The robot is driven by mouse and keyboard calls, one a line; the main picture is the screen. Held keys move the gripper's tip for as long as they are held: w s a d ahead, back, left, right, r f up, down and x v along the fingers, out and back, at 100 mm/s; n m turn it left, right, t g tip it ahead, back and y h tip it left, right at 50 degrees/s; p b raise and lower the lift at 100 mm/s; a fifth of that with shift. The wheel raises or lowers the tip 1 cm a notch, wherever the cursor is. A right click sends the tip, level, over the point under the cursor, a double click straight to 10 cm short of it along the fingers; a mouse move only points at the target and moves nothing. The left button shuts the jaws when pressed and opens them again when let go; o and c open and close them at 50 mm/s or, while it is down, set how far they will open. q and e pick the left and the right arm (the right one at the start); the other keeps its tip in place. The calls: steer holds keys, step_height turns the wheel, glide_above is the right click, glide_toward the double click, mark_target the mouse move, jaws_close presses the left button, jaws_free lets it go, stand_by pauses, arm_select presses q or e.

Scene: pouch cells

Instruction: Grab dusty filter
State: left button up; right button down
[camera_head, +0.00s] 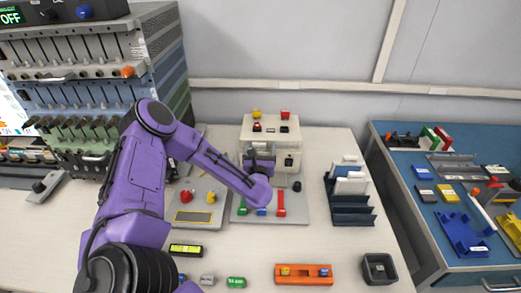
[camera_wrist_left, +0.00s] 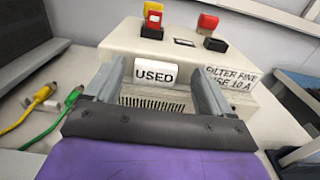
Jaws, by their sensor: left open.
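My left gripper (camera_head: 259,158) is in front of a cream box-shaped unit (camera_head: 293,136) in the head view. In the left wrist view the gripper (camera_wrist_left: 155,92) is open, with one finger on each side of a white piece labelled USED (camera_wrist_left: 155,73). This piece sits on the front of the cream unit, above a dark slotted vent (camera_wrist_left: 151,103). It appears to be the used filter. I cannot tell whether the fingers touch it. In the head view my gripper hides it. My right gripper is not in view.
Red and yellow switches (camera_wrist_left: 207,24) stand on the unit's top. A dark blue rack (camera_head: 351,213) with white plates is to the right. An orange tray (camera_head: 304,274) and a dark bin (camera_head: 380,268) are at the front. A blue-topped bench (camera_head: 410,190) is far right.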

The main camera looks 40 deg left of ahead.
arm_select(q)
steer(key=shift+w+a, duration=0.25)
steer(key=shift+a, duration=0.1)
steer(key=shift+s+r, duration=0.2)
steer(key=shift+s, duration=0.1)
steer(key=shift+w+f, duration=0.1)
steer(key=shift+w, duration=0.05)
steer(key=c, duration=1.3)
steer(key=shift+c, duration=0.6)
